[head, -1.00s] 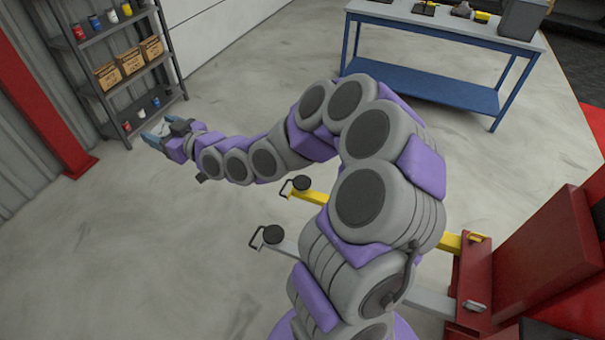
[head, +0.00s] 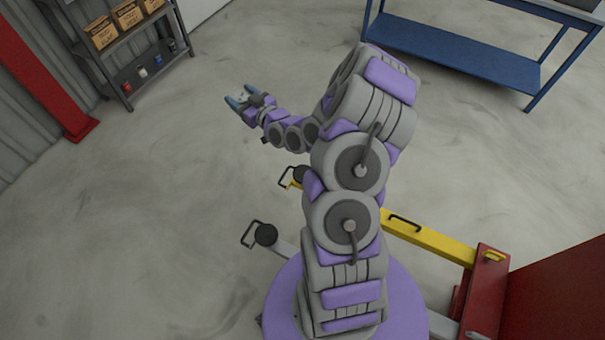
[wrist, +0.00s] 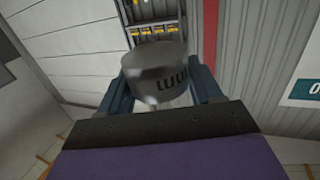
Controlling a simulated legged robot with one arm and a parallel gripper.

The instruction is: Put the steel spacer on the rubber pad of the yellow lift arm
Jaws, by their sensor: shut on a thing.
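My gripper (head: 240,99) is shut on the steel spacer, a short grey cylinder with dark lettering on its side. The spacer (wrist: 155,70) shows between the two blue fingers in the wrist view. In the head view it is small and pale between the fingers (head: 243,97). The yellow lift arm (head: 430,238) runs from the red post to the left, partly hidden behind my arm. Its round black rubber pad (head: 301,173) sits at its left end, beside a black handle loop. My gripper is up and to the left of this pad, apart from it.
A grey lift arm with another black pad (head: 265,234) lies nearer, left of my base. The red lift post (head: 491,290) stands at right. A blue workbench (head: 455,50) is at the back right, a shelf (head: 125,45) at the back left. Open floor lies at left.

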